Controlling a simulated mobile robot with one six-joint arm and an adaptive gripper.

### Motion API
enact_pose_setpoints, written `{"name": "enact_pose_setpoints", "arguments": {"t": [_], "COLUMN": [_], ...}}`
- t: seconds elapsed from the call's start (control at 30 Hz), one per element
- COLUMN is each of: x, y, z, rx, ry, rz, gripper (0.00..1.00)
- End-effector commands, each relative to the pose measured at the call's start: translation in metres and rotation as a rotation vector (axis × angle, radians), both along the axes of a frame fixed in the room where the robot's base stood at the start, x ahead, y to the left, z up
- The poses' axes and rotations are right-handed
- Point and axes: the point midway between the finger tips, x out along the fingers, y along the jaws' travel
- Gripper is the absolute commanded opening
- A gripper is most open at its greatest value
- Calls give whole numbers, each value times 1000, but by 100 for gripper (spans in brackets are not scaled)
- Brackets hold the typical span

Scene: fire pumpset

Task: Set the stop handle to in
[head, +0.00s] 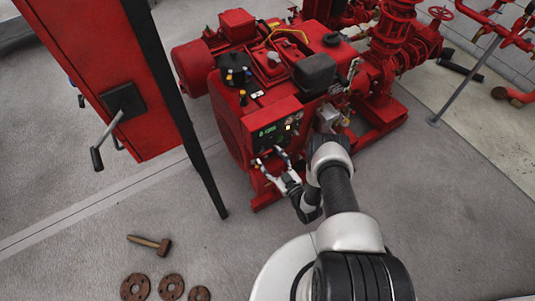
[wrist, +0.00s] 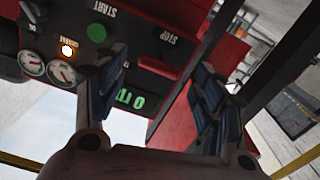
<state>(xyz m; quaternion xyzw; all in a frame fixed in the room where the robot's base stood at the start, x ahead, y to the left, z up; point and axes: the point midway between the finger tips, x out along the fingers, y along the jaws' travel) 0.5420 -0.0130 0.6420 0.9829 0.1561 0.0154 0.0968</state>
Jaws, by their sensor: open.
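The control panel (head: 273,131) is on the front of the red pumpset, with its lit display and small lamps facing my gripper. In the wrist view the panel appears turned over, with a STOP label (wrist: 165,38). Beside that label is a dark red bar (wrist: 158,67), which looks like the stop handle; how far in or out it sits is unclear. My gripper (head: 271,160) is open in front of the panel's lower part. Contact cannot be told.
A red cabinet (head: 95,60) with a crank stands left. A hammer (head: 150,244) and rusty discs (head: 171,287) lie on open floor.

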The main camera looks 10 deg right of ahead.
Motion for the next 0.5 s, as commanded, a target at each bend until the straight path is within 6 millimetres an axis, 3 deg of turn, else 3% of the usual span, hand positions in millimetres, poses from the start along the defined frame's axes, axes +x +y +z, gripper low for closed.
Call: {"name": "enact_pose_setpoints", "arguments": {"t": [0.2, 0.5], "x": [-46, -79], "y": [-17, -26], "z": [-1, 0], "rx": [2, 2], "ry": [4, 1], "rz": [-6, -2], "gripper": [63, 63]}}
